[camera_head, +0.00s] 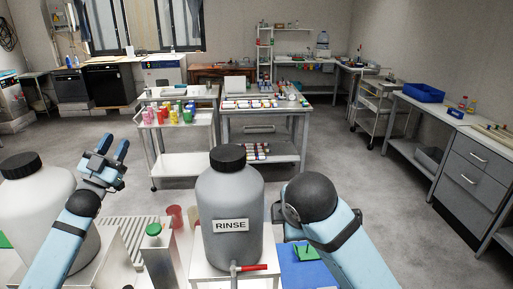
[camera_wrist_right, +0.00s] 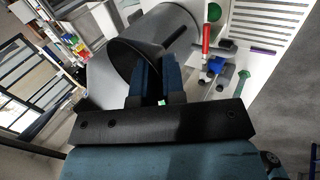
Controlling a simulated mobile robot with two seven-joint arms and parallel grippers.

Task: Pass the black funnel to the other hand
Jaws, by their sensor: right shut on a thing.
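My left gripper (camera_head: 113,147) is raised at the left in the head view, between the white bottle and the grey RINSE bottle. Its fingers are spread and empty. My right gripper (camera_wrist_right: 157,78) shows in the right wrist view, shut on a dark round shape, the black funnel (camera_wrist_right: 126,62). The funnel is partly hidden by the fingers and looks dark against the grey bottle behind it. In the head view my right wrist hides the right fingers and the funnel. The two grippers are well apart, on opposite sides of the RINSE bottle.
The grey RINSE bottle (camera_head: 231,195) with a black cap and red tap stands between my arms. A white bottle (camera_head: 35,205) stands at the left. A green-capped container (camera_head: 154,250) and a red cup (camera_head: 175,216) are low between them. A blue mat (camera_head: 312,274) lies at the right.

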